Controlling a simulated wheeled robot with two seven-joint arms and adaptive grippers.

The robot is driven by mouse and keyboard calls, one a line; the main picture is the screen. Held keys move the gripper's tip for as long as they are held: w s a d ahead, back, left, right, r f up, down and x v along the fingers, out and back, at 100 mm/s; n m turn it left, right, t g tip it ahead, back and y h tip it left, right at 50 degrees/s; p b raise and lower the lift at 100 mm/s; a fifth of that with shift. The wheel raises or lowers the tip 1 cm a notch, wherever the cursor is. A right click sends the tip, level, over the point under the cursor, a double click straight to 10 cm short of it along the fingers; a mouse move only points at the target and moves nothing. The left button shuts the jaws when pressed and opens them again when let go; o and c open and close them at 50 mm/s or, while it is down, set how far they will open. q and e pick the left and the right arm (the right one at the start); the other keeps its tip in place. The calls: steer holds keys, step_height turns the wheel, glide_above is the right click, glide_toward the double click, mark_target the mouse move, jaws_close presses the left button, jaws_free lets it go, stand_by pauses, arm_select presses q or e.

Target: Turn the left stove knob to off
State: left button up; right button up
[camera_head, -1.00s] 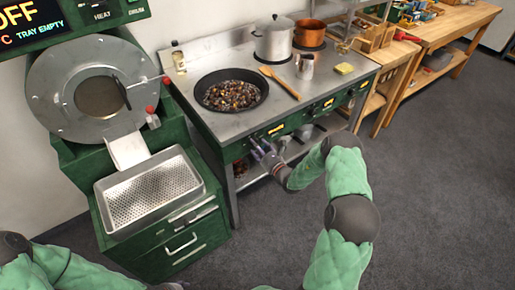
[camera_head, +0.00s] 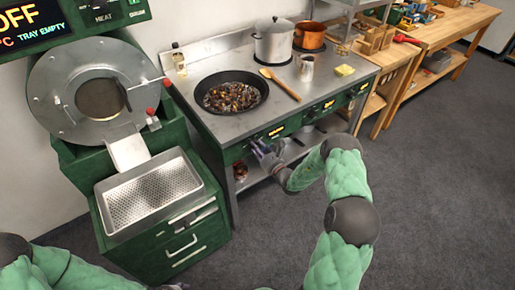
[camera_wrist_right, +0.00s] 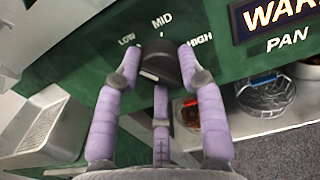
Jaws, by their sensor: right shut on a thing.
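The left stove knob (camera_wrist_right: 158,62) is dark and sits on the green stove front, below the marks LOW, MID and HIGH, in the right wrist view. A pale mark shows on its lower edge. My right gripper (camera_wrist_right: 159,66) is shut on it, with purple fingers at its left and right and another below. In the head view the right gripper (camera_head: 262,150) is at the left part of the stove front and hides the knob. My left arm enters at the bottom left; only a sliver of its gripper shows at the bottom edge.
A pan of chestnuts (camera_head: 232,93) sits on the stove top above the knob. The green roaster with a perforated tray (camera_head: 150,194) stands at the left.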

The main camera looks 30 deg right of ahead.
steer(key=n, duration=1)
steer(key=shift+d+f+n, duration=0.15)
steer(key=shift+n, duration=0.15)
stand_by(0.4)
steer(key=o, duration=1.1)
steer(key=shift+d, duration=0.1)
steer(key=shift+o, duration=0.2)
